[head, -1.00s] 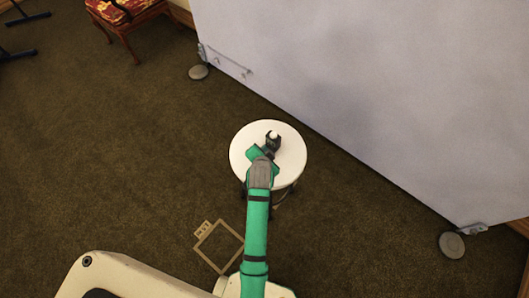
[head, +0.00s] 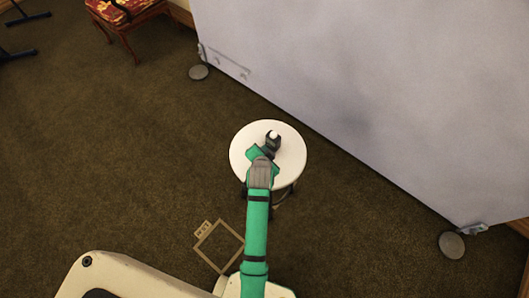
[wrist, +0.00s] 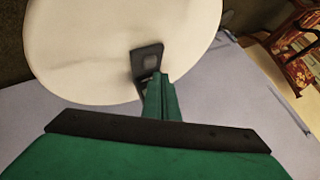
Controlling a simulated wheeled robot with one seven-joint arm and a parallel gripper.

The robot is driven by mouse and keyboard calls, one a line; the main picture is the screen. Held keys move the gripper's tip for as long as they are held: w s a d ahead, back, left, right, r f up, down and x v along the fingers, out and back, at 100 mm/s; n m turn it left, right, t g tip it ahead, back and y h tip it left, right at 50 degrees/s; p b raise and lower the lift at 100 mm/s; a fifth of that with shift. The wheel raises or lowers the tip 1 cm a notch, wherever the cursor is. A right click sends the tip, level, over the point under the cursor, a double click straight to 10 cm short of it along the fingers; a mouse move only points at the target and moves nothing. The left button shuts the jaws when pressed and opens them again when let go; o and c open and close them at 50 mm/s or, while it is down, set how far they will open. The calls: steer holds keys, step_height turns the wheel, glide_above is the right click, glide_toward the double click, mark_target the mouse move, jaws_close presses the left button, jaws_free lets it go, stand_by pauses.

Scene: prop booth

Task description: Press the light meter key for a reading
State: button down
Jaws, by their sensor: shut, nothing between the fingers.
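The light meter (head: 273,140) is a small dark device with a white dome on top, near the middle of a white round table (head: 242,152). In the wrist view the meter (wrist: 138,57) shows as a dark body with a greyish patch on its face. My gripper (head: 266,152) is at the meter's near side in the head view. In the wrist view its green fingers (wrist: 158,77) are together and empty, with their tips at the meter's lower edge. I cannot tell whether they touch it. The fingers hide part of the meter.
A large pale panel (head: 370,80) stands behind the table on round grey feet (head: 451,245). A red patterned chair (head: 125,12) is at the upper left.

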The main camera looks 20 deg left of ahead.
steer(key=shift+f, duration=0.2)
steer(key=shift+f, duration=0.2)
steer(key=shift+f, duration=0.45)
stand_by(0.9)
steer(key=shift+r, duration=0.85)
steer(key=shift+r, duration=2.55)
